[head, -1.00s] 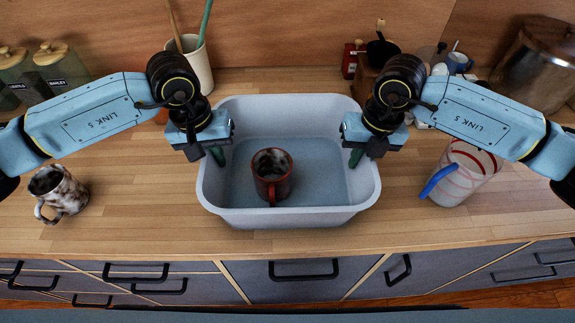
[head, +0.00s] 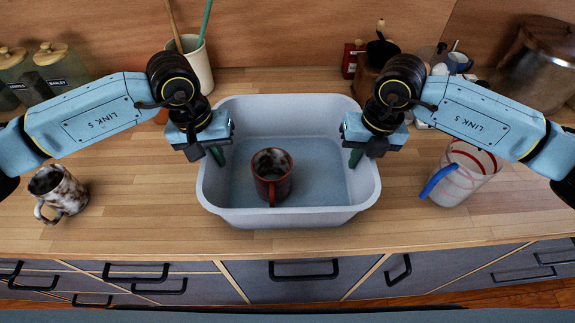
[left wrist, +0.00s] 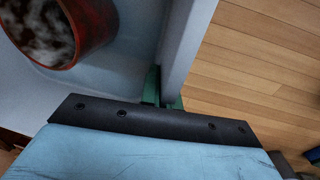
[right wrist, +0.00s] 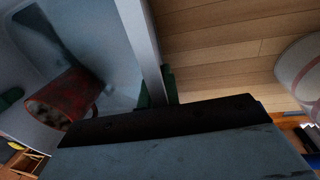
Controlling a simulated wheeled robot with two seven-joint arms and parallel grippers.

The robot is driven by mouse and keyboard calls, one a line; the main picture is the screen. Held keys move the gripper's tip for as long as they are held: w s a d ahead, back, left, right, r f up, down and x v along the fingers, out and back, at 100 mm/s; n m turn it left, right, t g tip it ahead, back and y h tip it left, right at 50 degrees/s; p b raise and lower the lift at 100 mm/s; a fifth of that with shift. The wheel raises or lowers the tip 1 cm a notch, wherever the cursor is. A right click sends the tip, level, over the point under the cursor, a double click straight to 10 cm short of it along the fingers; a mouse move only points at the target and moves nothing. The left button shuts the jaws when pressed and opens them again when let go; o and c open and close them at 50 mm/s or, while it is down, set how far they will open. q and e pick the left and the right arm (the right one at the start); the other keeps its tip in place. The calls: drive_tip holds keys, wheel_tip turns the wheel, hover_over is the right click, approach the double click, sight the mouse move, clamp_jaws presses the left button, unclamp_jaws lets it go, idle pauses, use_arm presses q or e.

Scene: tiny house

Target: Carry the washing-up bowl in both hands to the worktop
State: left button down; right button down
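The pale grey washing-up bowl (head: 290,217) sits upright on the wooden worktop in the head view. A dark red mug (head: 272,188) with a mottled inside stands in it; the mug also shows in the left wrist view (left wrist: 88,22) and right wrist view (right wrist: 72,95). My left gripper (head: 216,155) is at the bowl's left wall, with green fingers on both sides of that wall, closed on it. My right gripper (head: 355,157) is likewise closed on the right wall. The fingertips inside the bowl are partly hidden by the gripper bodies.
A mottled mug (head: 62,192) stands left of the bowl. A clear red-striped jug (head: 468,175) with a blue handle stands right. A utensil pot (head: 197,66), canisters (head: 58,68) and a steel pot (head: 538,62) line the back. Bare worktop (head: 130,190) lies left of the bowl.

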use_arm(q)
drive_tip(key=shift+w+r, duration=0.1)
drive_tip(key=shift+r, duration=0.15)
use_arm(e)
drive_tip(key=shift+w+r, duration=0.1)
drive_tip(key=shift+r, duration=0.15)
